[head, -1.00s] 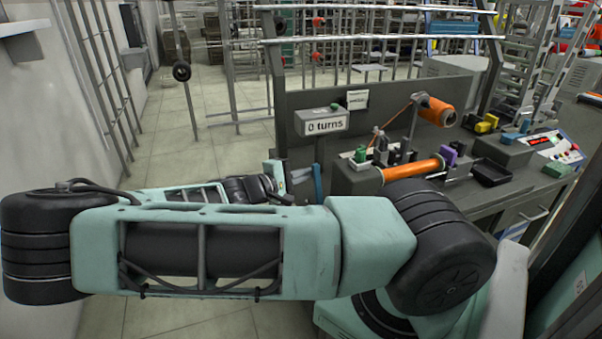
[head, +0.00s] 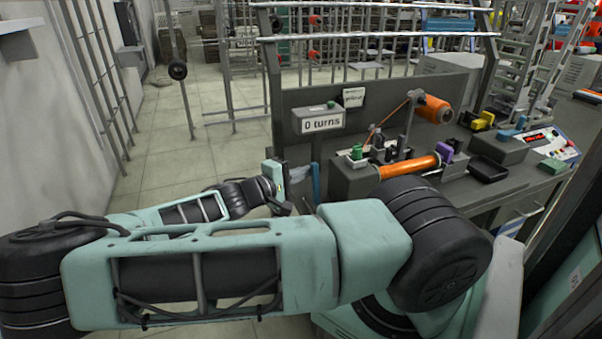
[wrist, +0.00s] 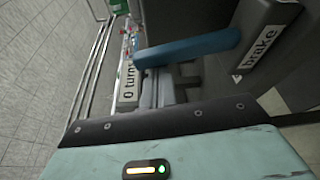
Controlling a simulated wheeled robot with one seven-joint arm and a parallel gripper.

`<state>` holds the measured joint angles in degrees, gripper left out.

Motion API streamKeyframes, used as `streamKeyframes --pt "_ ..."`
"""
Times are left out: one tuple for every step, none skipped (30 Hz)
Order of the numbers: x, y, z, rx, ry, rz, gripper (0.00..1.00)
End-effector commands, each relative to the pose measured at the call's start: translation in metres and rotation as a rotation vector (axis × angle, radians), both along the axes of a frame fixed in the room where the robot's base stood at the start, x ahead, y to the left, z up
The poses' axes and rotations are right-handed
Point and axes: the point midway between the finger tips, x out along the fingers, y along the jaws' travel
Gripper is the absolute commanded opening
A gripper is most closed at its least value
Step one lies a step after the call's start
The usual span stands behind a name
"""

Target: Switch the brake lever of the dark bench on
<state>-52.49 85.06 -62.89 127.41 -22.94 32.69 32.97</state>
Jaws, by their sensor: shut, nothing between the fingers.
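The dark bench (head: 350,181) stands right of centre in the head view. Its blue brake lever (head: 316,181) stands roughly upright at the bench's left end. In the wrist view the blue lever (wrist: 187,47) reaches out beside a dark plate labelled "brake" (wrist: 262,48), which also bears a small white mark. My gripper (head: 291,207) is just left of the lever in the head view. In the wrist view its grey fingers (wrist: 158,90) are shut and empty, close under the lever's free end. I cannot tell whether they touch it.
A "0 turns" counter box (head: 321,121) with a green button stands on the bench. An orange spool (head: 433,109), an orange roller (head: 408,167) and a black tray (head: 488,169) are farther right. Open tiled floor (head: 185,150) lies left of the bench.

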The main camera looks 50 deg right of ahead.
Motion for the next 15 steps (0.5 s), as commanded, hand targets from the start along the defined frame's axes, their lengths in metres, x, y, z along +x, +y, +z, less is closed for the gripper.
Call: streamKeyframes --pt "-0.003 0.002 0.001 -0.018 -0.023 0.001 0.0" --pt "-0.004 0.003 0.001 -0.029 -0.039 0.002 0.0" --pt "-0.006 0.004 0.002 -0.044 -0.063 0.002 0.0" --pt "-0.007 0.005 0.002 -0.057 -0.085 0.002 0.0" --pt "-0.009 0.006 0.003 -0.07 -0.105 0.002 0.0" --pt "-0.012 0.007 0.003 -0.088 -0.135 0.002 0.0" --pt "-0.014 0.009 0.004 -0.102 -0.156 0.003 0.0" --pt "-0.015 0.01 0.004 -0.115 -0.178 0.003 0.0" --pt "-0.018 0.011 0.004 -0.131 -0.206 0.002 0.0" --pt "-0.019 0.012 0.004 -0.144 -0.227 0.003 0.0" --pt "-0.021 0.013 0.004 -0.157 -0.247 0.002 0.0" --pt "-0.024 0.014 0.004 -0.172 -0.273 0.002 0.0" --pt "-0.025 0.015 0.004 -0.184 -0.292 0.002 0.0" --pt "-0.026 0.016 0.004 -0.194 -0.311 0.003 0.0" --pt "-0.028 0.018 0.004 -0.208 -0.333 0.003 0.0"
